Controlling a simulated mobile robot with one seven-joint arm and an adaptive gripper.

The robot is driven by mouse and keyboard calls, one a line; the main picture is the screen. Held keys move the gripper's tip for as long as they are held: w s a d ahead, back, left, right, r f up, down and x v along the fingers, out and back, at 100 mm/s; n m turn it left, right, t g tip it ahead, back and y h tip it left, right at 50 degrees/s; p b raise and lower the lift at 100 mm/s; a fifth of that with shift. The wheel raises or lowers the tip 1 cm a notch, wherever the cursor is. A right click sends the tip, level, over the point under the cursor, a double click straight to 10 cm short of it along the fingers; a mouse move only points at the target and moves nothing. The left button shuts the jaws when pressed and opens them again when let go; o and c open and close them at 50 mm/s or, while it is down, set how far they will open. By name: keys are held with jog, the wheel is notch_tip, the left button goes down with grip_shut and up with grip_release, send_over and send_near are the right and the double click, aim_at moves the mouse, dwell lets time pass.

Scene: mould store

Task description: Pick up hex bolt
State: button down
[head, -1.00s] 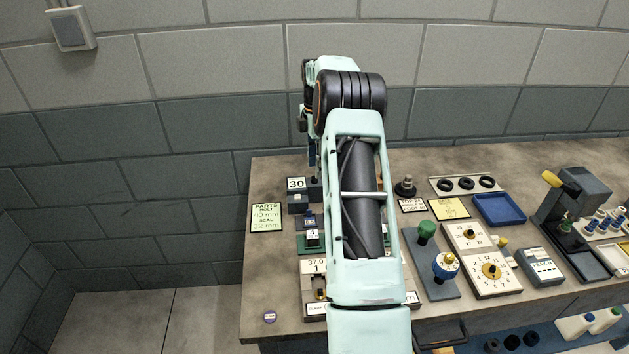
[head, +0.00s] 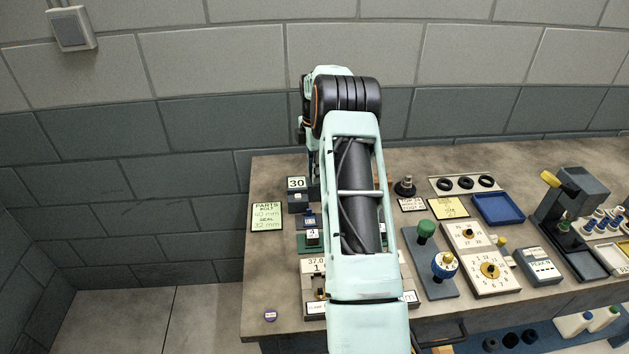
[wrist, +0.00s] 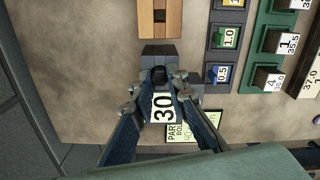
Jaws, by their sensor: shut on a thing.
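The hex bolt (wrist: 158,74) shows as a small dark round piece in the wrist view, seen end-on between my fingertips. My gripper (wrist: 159,80) is shut on it, one finger on each side. A white card marked 30 (wrist: 163,108) shows just below the bolt in that picture, between the fingers. A grey block (wrist: 158,52) lies just beyond the fingertips. Whether the bolt still touches the block, I cannot tell. In the head view my arm hides the bolt and most of the gripper; the 30 card (head: 296,183) shows just left of my arm.
A row of numbered gauge blocks (wrist: 223,73) stands close to the right in the wrist view, and a wooden block (wrist: 158,18) beyond. A parts note (head: 266,217) lies at the bench's left. Blue tray (head: 498,209) and dial panels (head: 481,262) stand right of my arm.

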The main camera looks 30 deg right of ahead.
jog(key=shift+r, duration=0.45)
notch_tip(320, 180, up, 2)
jog(key=shift+w+r, duration=0.1)
jog(key=shift+r, duration=0.05)
jog(key=s+a+r+b, duration=0.55)
jog(key=s+r, duration=0.45)
jog(key=s, duration=0.3)
notch_tip(320, 180, up, 7)
jog(key=p, duration=0.7)
jog(key=shift+a+r, duration=0.2)
jog(key=shift+a, duration=0.05)
jog(key=shift+w, duration=0.15)
